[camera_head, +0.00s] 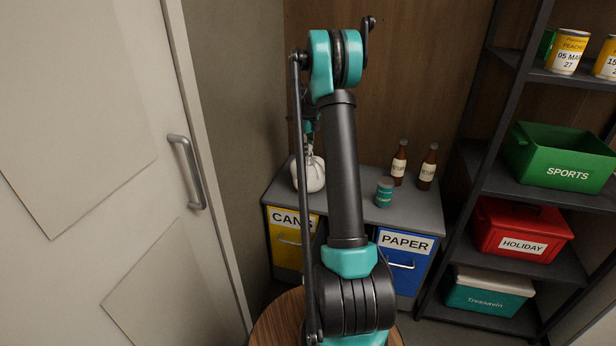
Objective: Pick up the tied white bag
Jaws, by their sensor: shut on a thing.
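The tied white bag (309,176) is at the back left of the grey cabinet top (412,212). Its knotted top points up, and its right side is partly hidden behind my arm. My gripper (308,147) is above the bag and shut on its tied top. The fingers are small and partly hidden by my arm link. I cannot tell whether the bag's bottom touches the cabinet top.
Two brown bottles (399,163) and a small teal can (384,193) stand on the cabinet, right of my arm. Below are a yellow CANS drawer (285,255) and a blue PAPER drawer (409,279). Right is a dark shelf with a green SPORTS bin (560,155); left is a white door (90,190).

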